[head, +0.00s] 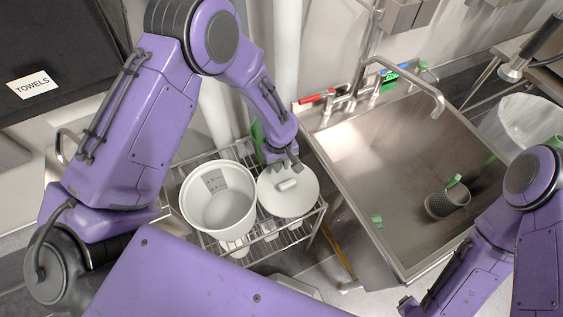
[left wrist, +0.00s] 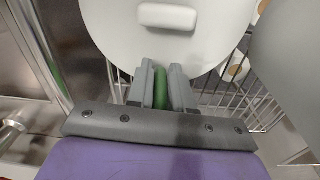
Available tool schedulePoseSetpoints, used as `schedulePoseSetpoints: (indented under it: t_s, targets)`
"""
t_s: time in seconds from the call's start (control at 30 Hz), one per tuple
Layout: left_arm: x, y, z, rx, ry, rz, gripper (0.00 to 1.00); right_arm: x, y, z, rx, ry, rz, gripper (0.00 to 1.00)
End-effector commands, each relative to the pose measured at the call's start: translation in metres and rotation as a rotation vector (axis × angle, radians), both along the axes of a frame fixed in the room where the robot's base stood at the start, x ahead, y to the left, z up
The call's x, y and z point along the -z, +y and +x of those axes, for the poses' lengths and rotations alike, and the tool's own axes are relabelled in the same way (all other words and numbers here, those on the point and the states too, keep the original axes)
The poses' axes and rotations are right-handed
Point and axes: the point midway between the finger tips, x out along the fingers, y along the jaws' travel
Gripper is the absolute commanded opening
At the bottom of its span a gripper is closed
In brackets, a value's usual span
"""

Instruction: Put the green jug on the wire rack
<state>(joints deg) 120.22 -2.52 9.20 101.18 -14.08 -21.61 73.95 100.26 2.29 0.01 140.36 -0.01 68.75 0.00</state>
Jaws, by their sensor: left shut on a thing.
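The green jug (head: 258,142) is mostly hidden behind my left wrist in the head view, at the back of the wire rack (head: 316,214). My left gripper (head: 284,161) points down beside the white lid at the rack's back edge. In the left wrist view my left gripper (left wrist: 161,84) is shut on a narrow green part of the jug (left wrist: 161,90). I cannot tell whether the jug touches the rack. My right arm shows at the lower right of the head view, but its gripper is out of frame.
A white bucket (head: 218,205) and a round white lid (head: 288,192) with a handle take up much of the rack's top. A steel sink (head: 400,170) stands right of it, with a dark mesh cup (head: 447,203) inside. The tap (head: 408,73) arches over the sink.

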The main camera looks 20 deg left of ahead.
Motion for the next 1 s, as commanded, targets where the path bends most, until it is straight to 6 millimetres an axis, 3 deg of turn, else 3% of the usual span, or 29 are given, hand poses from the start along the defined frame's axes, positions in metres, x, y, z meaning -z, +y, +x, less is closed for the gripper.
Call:
schedulePoseSetpoints:
  t_s: [0.13, 0.17, 0.2, 0.23, 0.57, 0.67, 1.0]
  targets:
    - [0.003, 0.0, 0.0, 0.001, 0.0, 0.0, 0.0, 0.002, 0.0, 0.0, 0.0, 0.0, 0.0, 0.69]
    - [0.002, 0.0, 0.0, 0.0, 0.0, 0.0, 0.3, 0.001, 0.0, 0.0, 0.0, 0.0, 0.0, 0.69]
    - [0.002, 0.0, 0.0, 0.0, 0.0, 0.0, 0.43, 0.001, 0.0, 0.0, 0.0, 0.0, 0.0, 0.69]
    - [0.002, 0.0, 0.0, 0.0, 0.0, 0.0, 0.46, 0.001, 0.0, 0.0, 0.0, 0.0, 0.0, 0.69]
    - [-0.004, 0.0, 0.001, 0.0, -0.001, 0.0, 0.46, 0.001, 0.0, 0.0, 0.0, 0.0, 0.0, 0.69]
    - [-0.019, 0.0, 0.001, 0.0, -0.004, 0.0, 0.46, 0.006, 0.0, 0.0, 0.0, 0.0, 0.0, 0.69]
    - [-0.102, 0.001, -0.001, 0.0, -0.004, -0.001, 0.46, 0.019, 0.0, 0.0, 0.0, 0.0, 0.0, 0.69]
